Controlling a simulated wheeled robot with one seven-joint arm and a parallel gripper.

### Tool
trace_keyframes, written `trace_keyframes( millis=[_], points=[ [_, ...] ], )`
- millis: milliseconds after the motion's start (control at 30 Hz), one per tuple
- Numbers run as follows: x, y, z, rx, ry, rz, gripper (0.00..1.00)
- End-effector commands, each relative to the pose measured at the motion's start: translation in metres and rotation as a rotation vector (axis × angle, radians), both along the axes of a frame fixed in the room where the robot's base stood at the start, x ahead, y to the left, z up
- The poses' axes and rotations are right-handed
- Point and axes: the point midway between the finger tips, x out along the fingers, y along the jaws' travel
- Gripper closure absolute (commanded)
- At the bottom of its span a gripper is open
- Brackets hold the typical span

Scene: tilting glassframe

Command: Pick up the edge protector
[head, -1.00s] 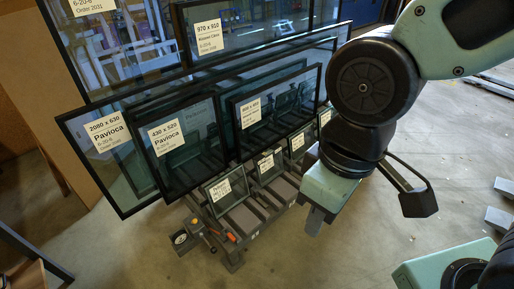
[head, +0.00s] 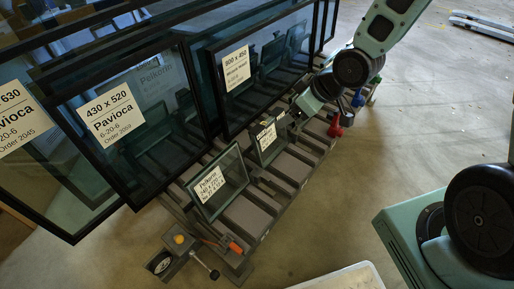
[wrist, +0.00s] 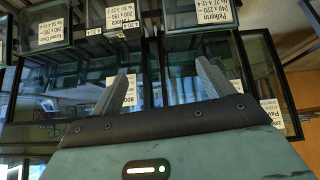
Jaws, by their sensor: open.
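No part is clearly recognisable as the edge protector. A small red piece (head: 335,125) and a blue piece (head: 358,98) sit at the far right end of the rack; I cannot tell if either is it. My gripper (head: 297,112) is over the rack, close to the small framed panes and partly hidden by them and the arm. In the wrist view my gripper (wrist: 168,80) is open, its two grey fingers apart with nothing held between them. Behind the fingers are labelled glass panes; no edge protector is discernible there.
The tilted rack (head: 262,217) holds large labelled glass frames (head: 155,145) and small framed panes (head: 217,183). An orange-red handle (head: 235,247) and a clamp (head: 165,262) are at its near end. A pale panel (head: 345,278) lies at the bottom edge.

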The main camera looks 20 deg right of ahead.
Motion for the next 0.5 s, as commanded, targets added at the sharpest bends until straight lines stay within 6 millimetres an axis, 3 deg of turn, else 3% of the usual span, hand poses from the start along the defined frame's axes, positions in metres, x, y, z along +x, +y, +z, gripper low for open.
trace_keyframes(
  millis=[33,200,333,500],
  points=[
    [0.008,-0.011,-0.046,0.036,-0.025,-0.010,0.20],
    [0.031,-0.039,-0.119,0.169,-0.164,-0.016,0.20],
    [0.039,-0.059,-0.160,0.268,-0.269,-0.033,0.20],
    [0.044,-0.078,-0.187,0.360,-0.377,-0.057,0.20]
  ],
)
